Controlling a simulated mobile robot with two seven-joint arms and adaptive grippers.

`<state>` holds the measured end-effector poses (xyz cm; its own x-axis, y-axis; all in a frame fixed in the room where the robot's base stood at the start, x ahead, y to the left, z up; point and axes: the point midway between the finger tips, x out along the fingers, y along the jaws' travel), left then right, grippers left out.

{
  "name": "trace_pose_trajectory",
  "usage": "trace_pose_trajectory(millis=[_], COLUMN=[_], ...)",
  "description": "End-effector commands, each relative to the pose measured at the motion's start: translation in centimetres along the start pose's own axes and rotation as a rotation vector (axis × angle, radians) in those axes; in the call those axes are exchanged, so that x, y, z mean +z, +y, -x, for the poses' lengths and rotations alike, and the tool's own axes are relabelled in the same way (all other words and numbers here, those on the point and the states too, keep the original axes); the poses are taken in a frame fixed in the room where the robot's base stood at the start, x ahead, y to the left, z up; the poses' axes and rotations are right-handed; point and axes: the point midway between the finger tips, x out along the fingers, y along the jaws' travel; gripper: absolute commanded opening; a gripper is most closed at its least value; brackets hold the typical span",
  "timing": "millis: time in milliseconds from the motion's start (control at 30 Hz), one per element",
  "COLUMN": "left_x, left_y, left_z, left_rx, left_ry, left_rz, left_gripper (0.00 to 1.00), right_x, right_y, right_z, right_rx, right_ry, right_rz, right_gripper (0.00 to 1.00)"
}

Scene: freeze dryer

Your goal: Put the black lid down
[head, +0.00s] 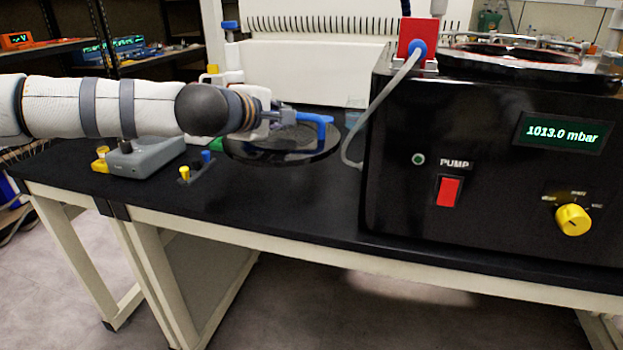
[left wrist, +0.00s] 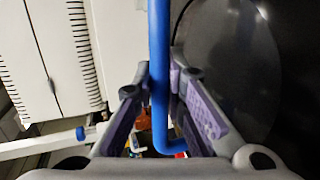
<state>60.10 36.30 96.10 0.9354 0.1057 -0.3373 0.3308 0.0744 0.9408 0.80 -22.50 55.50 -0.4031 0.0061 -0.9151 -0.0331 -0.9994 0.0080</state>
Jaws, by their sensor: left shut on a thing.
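The black lid (head: 265,157) is a round dark disc with a blue handle (head: 318,118). It is over the black bench top, left of the black freeze dryer; I cannot tell whether it touches the bench. My left gripper (head: 285,116) is shut on the blue handle. In the left wrist view, the handle (left wrist: 158,50) runs between the fingers (left wrist: 160,82), with the dark disc (left wrist: 222,70) to the right. My right gripper is not in view.
The freeze dryer (head: 400,170) stands at the right, its display reading 1013.0 mbar. A grey hose (head: 378,100) hangs at its left side. A grey device (head: 140,158) and a small stand with yellow and blue knobs (head: 198,172) sit left of the lid. Bench in front is clear.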

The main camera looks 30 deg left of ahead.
Motion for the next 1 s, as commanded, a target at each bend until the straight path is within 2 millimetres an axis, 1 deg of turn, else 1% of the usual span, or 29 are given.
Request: trace_pose_trajectory(millis=[67,100,167,200,300,467,633,667,867,1000], left_x=[0.0,0.0,-0.1,-0.1,-0.2,-0.2,-0.4,-0.4,-0.3,-0.4], left_y=[0.2,-0.2,-1.6,-2.7,-5.0,-6.4,-9.2,-9.6,-9.2,-9.6], left_z=[0.0,-0.1,-0.6,-1.0,-1.8,-2.3,-3.3,-3.4,-3.3,-3.4], left_rx=[0.004,0.002,-0.005,-0.007,-0.008,-0.001,-0.004,-0.003,0.005,0.004], left_ry=[0.0,0.0,0.001,0.001,0.0,0.0,0.0,0.0,0.0,0.0], left_rz=[0.0,0.0,0.0,-0.001,-0.001,0.0,0.0,0.0,0.0,0.0], left_gripper=[0.0,0.0,0.0,0.0,0.0,0.0,0.0,0.0,0.0,0.0], right_x=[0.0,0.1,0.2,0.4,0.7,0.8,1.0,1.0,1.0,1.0], right_y=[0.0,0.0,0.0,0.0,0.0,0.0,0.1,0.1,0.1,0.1], right_z=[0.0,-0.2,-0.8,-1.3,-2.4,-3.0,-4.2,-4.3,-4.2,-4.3], right_rx=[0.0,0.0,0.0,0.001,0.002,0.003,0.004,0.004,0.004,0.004], right_ry=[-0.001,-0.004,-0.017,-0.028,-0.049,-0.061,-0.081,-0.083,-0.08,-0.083], right_rz=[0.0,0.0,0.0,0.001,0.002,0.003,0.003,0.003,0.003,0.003], right_gripper=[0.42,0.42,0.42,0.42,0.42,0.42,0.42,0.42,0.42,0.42])
